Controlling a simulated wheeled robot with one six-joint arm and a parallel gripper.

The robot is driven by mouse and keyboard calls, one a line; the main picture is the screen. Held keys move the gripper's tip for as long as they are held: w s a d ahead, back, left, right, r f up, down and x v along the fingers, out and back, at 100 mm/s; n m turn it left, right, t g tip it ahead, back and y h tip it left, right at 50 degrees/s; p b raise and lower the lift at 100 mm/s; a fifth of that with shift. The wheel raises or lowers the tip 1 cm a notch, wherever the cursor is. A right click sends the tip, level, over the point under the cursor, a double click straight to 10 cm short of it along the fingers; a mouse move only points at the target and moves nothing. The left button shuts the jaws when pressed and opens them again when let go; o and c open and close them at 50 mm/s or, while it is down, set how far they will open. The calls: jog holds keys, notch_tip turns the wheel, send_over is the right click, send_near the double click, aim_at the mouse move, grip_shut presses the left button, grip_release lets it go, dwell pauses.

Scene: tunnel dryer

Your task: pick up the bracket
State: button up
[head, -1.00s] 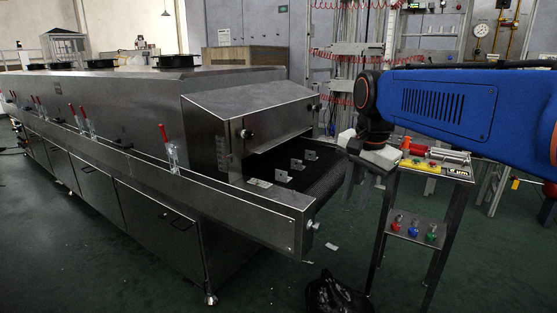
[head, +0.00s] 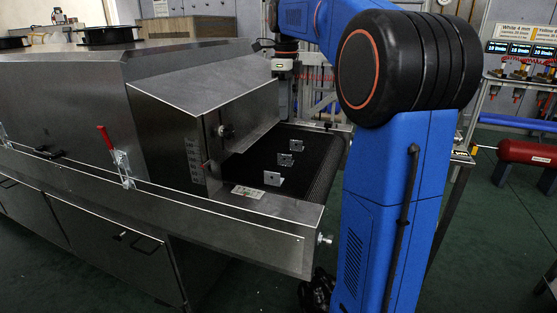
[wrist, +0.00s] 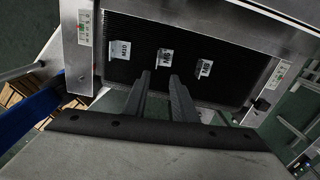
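Three small pale metal brackets lie in a row on the dark mesh belt at the dryer's mouth. In the head view they are the near bracket (head: 273,178), the middle one (head: 285,160) and the far one (head: 296,146). In the wrist view they are the left bracket (wrist: 121,50), the middle one (wrist: 165,58) and the right one (wrist: 203,69), each with dark marks. My gripper (wrist: 160,76) is open and empty. Its two fingers point toward the middle bracket, apart from it as far as I can tell. In the head view its fingertips cannot be made out.
The steel dryer hood (head: 200,100) stands left of the belt (head: 250,165). Raised side rails (wrist: 84,45) edge the belt, with a label plate (head: 248,192) on the near one. A red cylinder (head: 525,151) lies at the far right. Green floor shows in front.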

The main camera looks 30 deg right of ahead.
send_over(286, 156)
jog(key=f, duration=0.7)
jog(key=w+f, duration=0.1)
jog(key=f, duration=0.2)
jog(key=shift+d+f, duration=0.1)
jog(key=shift+f, duration=0.25)
jog(key=shift+s+f, duration=0.25)
jog(key=shift+f, duration=1.15)
jog(key=shift+s+f, duration=0.2)
jog(key=shift+f, duration=1.2)
grip_shut()
